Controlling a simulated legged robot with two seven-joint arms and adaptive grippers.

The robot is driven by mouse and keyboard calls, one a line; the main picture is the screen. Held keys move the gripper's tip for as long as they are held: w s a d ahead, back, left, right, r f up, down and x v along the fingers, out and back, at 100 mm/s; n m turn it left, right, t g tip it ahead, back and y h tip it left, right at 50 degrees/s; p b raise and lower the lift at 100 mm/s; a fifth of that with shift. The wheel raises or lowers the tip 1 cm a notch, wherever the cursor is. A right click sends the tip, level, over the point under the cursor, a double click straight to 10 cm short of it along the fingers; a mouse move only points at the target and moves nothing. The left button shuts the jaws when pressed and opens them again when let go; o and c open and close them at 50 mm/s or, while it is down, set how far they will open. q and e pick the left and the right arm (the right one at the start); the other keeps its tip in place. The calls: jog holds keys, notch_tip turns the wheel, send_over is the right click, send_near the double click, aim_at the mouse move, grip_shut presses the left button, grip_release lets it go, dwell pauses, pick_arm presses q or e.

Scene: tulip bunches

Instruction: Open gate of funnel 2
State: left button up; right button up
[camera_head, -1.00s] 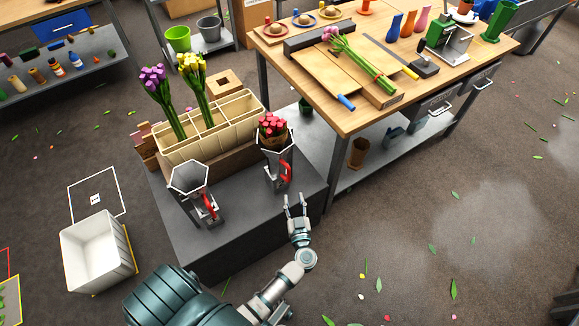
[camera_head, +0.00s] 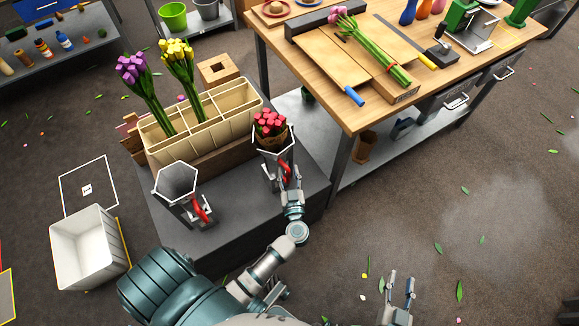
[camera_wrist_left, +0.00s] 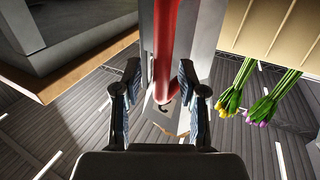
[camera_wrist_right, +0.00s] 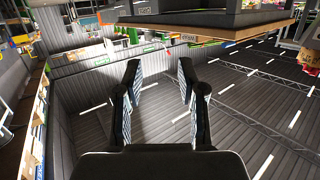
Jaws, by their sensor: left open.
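The right funnel (camera_head: 270,160) stands on the dark grey block, with red tulips (camera_head: 270,124) in brown wrap in its top. Its red gate handle (camera_head: 284,169) is on its right side. My left gripper (camera_head: 291,187) is at this handle, and the left wrist view shows the red handle (camera_wrist_left: 164,50) between its open fingers, with no clear grip. The other funnel (camera_head: 176,181) is empty, with its own red handle (camera_head: 201,209). No number shows on either funnel. My right gripper (camera_head: 401,282) is open and empty over the floor.
A cream divided holder (camera_head: 205,130) with purple and yellow tulips stands behind the funnels on the grey block (camera_head: 235,225). A wooden workbench (camera_head: 365,118) stands to the right. A white bin (camera_head: 88,250) is on the floor at left. Floor at right is mostly free.

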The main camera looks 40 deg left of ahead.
pick_arm(q)
jog(key=shift+w+a, duration=0.1)
jog(key=shift+a, duration=0.05)
grip_shut()
